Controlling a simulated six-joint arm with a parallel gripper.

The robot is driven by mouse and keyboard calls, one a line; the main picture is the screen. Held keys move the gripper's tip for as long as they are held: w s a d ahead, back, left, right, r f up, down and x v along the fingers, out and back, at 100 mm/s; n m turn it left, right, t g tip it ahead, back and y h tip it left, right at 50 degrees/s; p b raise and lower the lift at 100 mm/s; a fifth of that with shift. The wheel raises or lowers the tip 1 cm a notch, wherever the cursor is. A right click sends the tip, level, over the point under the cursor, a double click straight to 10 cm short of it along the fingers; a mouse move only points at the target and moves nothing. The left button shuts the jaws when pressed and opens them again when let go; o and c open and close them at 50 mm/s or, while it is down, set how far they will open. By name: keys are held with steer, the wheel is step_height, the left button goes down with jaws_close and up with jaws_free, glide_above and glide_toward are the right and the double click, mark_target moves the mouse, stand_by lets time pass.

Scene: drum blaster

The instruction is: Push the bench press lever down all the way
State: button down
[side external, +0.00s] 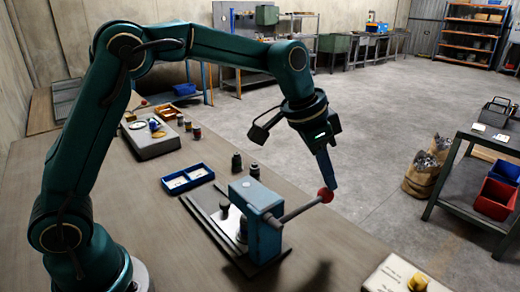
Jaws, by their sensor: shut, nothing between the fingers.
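The bench press (258,208) is a blue upright block on a dark base plate (272,261) near the table's front edge. Its lever (302,209) is a grey rod ending in a red ball knob (325,195). The lever sticks out to the right and slopes slightly upward. My gripper (328,178) is shut and points down at the knob, with its fingertips beside or just behind it. I cannot tell whether they touch. Nothing is held.
A blue divided tray (188,178) lies left of the press, with small dark bottles (237,161) behind it. A grey box (150,137) stands farther back. A cream block (396,275) is at the front right. A side cart (462,190) stands apart on the right.

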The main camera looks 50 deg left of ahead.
mark_target(325, 190)
steer(key=shift+f, duration=0.8)
stand_by(0.4)
steer(key=shift+f, duration=0.45)
steer(key=shift+s+f, duration=0.15)
steer(key=shift+f, duration=0.1)
steer(key=shift+w+r, duration=0.2)
steer(key=shift+r, duration=2.15)
step_height(325, 190, up, 7)
